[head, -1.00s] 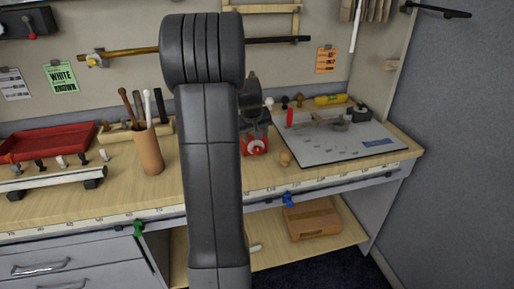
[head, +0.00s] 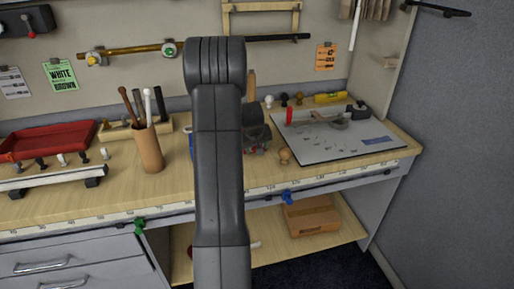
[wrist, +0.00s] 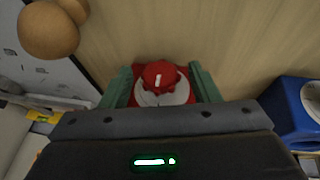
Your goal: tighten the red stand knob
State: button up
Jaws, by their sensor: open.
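In the wrist view the red knob (wrist: 160,74), with a white mark on its face, sits in front of a pale round disc on a red body. My gripper (wrist: 160,70) is open, with one green finger on each side of the knob. Whether the fingers touch it cannot be told. In the head view my gripper (head: 254,135) is a dark shape over the bench, beside my arm. It hides nearly all of the red stand there.
A wooden round-headed piece (head: 285,157) stands close to the right of my gripper; a blue object (wrist: 296,108) is on its other side. A grey board (head: 335,138) with small parts lies to the right. A brown cup (head: 148,150) of tools and a red tray (head: 48,140) are left.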

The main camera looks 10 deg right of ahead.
jog(key=c, duration=1)
jog(key=shift+d+r+y+p, duration=0.1)
jog(key=shift+r+y+p, duration=0.15)
jog(key=shift+p, duration=0.55)
jog(key=shift+d+f+y+p, duration=0.1)
jog(key=shift+d+y+p, duration=0.05)
jog(key=shift+y+p, duration=0.6)
jog(key=shift+w+d+f+m+y+b, duration=0.15)
jog(key=shift+m+y+b, duration=0.1)
jog(key=shift+y+b, duration=0.3)
jog(key=shift+s+d+f+m+y+b, duration=0.15)
jog(key=shift+m+y+b, duration=0.1)
jog(key=shift+y+b, duration=0.3)
jog(key=shift+a+r+y+b, duration=0.1)
jog(key=shift+y+b, duration=0.35)
jog(key=shift+y, duration=0.25)
jog(key=o, duration=1)
